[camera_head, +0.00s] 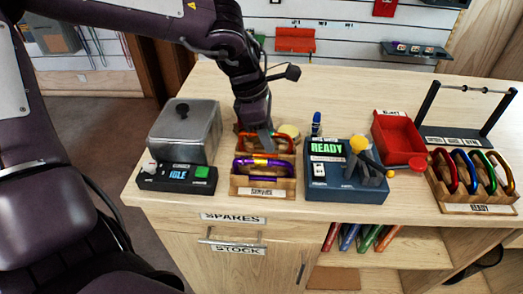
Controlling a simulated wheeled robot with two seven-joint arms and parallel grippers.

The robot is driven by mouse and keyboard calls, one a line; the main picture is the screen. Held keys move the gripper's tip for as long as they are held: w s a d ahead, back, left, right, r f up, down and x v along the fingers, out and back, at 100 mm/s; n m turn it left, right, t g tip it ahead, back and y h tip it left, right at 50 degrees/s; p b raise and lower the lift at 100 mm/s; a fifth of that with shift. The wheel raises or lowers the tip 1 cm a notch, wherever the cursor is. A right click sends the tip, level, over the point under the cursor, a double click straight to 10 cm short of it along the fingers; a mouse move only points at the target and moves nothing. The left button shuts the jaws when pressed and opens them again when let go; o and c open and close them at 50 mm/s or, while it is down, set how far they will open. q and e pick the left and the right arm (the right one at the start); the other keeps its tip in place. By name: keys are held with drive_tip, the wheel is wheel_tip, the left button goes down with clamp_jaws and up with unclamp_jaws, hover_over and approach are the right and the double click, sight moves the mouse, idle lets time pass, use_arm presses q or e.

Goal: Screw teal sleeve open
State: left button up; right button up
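My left gripper (265,143) points down at the rear part of a wooden carabiner tray. A red-orange carabiner (246,143) lies there, and the fingers overlap its middle. I cannot tell whether they touch or grip it. In front lies a purple carabiner (250,177) with a gold-coloured part, in a wooden holder (238,190). I cannot make out a teal sleeve; the gripper may hide one. My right gripper is not in view.
Left of the tray are a grey lidded box (185,132) and a device reading IDLE (177,177). To the right are a blue device reading READY (345,188), a red bin (398,137) and a READY rack (478,208) with several coloured carabiners. The table behind is clear.

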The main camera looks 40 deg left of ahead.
use_arm(q)
drive_tip(key=shift+f, duration=0.45)
drive_tip(key=shift+w+a+b, duration=0.3)
drive_tip(key=shift+w+a, duration=0.1)
drive_tip(key=shift+w, duration=0.25)
drive_tip(key=shift+r, duration=0.25)
drive_tip(key=shift+r+p, duration=0.95)
drive_tip(key=shift+r, duration=0.3)
drive_tip(key=shift+s+d, duration=0.4)
drive_tip(key=shift+s, duration=0.3)
drive_tip(key=shift+f, duration=0.1)
